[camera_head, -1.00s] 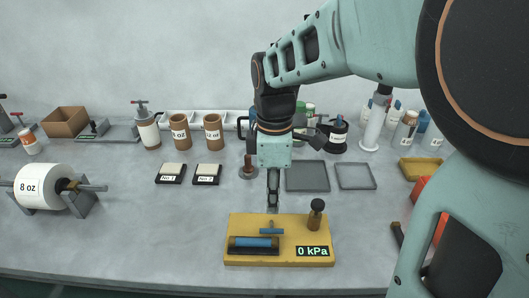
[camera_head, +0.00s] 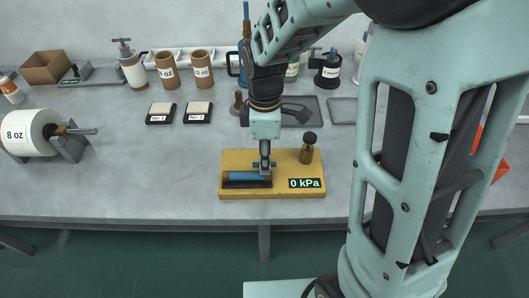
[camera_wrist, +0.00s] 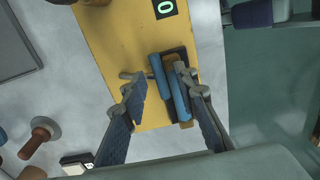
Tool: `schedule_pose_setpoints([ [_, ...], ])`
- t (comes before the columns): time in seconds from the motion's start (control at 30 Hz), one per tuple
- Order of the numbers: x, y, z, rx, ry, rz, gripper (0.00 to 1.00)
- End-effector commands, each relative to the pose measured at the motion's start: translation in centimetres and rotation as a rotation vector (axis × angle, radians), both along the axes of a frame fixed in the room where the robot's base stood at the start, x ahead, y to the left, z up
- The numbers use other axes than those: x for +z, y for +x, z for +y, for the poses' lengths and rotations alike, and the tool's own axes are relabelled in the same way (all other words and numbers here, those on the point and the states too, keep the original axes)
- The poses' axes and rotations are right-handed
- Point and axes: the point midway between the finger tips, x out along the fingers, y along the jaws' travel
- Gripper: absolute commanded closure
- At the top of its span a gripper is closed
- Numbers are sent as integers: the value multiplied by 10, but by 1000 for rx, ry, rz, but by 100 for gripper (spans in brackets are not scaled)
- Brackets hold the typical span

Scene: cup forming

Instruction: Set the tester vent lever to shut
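The yellow tester (camera_head: 235,161) lies near the front of the bench. Its display (camera_head: 305,183) reads 0 kPa. The vent lever (camera_wrist: 157,77), a blue bar on a grey stem, shows in the wrist view beside a longer blue cylinder (camera_wrist: 180,98) in a dark cradle. My gripper (camera_head: 264,172) points down over the tester's left half. In the wrist view my gripper (camera_wrist: 161,88) is open, with its fingers on either side of the lever. The right finger overlaps the cylinder's side; contact cannot be told. In the head view my gripper partly hides the lever.
A brown-bodied knob (camera_head: 307,150) stands upright on the tester's right half. Two small black-and-white blocks, one of them a block (camera_head: 161,112), lie behind to the left. A paper roll (camera_head: 30,133) sits on its stand at left. The bench's front left is clear.

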Motion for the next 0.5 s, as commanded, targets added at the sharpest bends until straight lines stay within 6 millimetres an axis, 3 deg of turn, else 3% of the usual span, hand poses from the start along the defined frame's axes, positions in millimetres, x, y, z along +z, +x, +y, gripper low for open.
schedule_pose_setpoints([
  [0.03, 0, 0, 0, 0, 0, 0, 74],
  [0.27, 0, 0, 0, 0, 0, -1, 99],
  [0.5, 1, 0, 0, 0, 0, -1, 100],
])
